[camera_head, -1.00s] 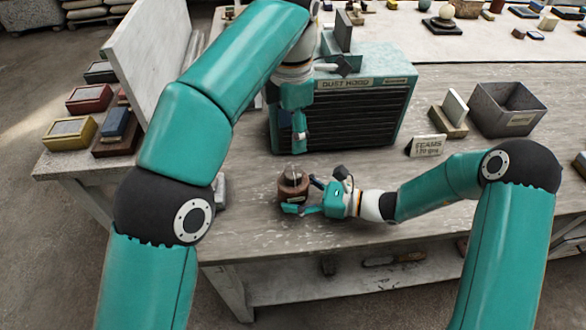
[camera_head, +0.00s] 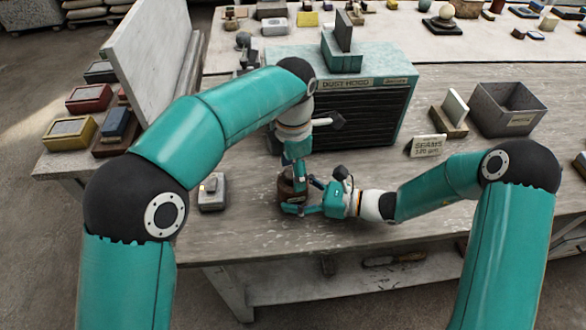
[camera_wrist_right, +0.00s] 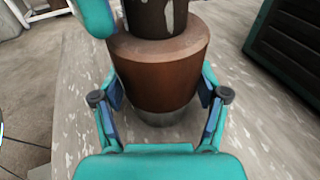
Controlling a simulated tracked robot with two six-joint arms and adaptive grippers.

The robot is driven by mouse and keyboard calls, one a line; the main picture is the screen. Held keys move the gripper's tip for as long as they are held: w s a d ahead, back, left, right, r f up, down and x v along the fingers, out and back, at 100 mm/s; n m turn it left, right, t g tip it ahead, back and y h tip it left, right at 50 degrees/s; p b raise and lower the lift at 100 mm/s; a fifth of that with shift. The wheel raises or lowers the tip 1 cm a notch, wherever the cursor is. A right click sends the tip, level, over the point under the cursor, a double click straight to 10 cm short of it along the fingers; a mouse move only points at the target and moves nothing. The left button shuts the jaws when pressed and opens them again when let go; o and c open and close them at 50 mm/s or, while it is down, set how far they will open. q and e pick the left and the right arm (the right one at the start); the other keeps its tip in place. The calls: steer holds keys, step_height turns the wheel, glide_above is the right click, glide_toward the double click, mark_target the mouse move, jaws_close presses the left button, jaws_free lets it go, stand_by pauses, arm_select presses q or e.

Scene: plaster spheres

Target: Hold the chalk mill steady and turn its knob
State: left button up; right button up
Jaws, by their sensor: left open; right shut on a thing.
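The chalk mill (camera_head: 290,192) is a small brown round body on the worktable, in front of the dust hood. In the right wrist view its brown body (camera_wrist_right: 158,72) stands upright, with a darker, white-flecked part above it. My right gripper (camera_head: 306,202) is shut on the mill's body, one finger on each side; both fingers show in the right wrist view (camera_wrist_right: 160,100). My left gripper (camera_head: 295,165) is open and points down at the top of the mill. It hides the knob, and I cannot tell if its fingers touch it.
The dust hood (camera_head: 350,112) stands close behind the mill. A small grey block (camera_head: 212,193) lies to its left. A sign (camera_head: 427,146) and a grey bin (camera_head: 508,108) stand to the right. The table's front edge is close below the mill.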

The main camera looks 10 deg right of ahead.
arm_select(q)
steer(key=shift+f, duration=0.15)
steer(key=c, duration=1.1)
steer(key=shift+c, duration=0.2)
steer(key=shift+m, duration=0.5)
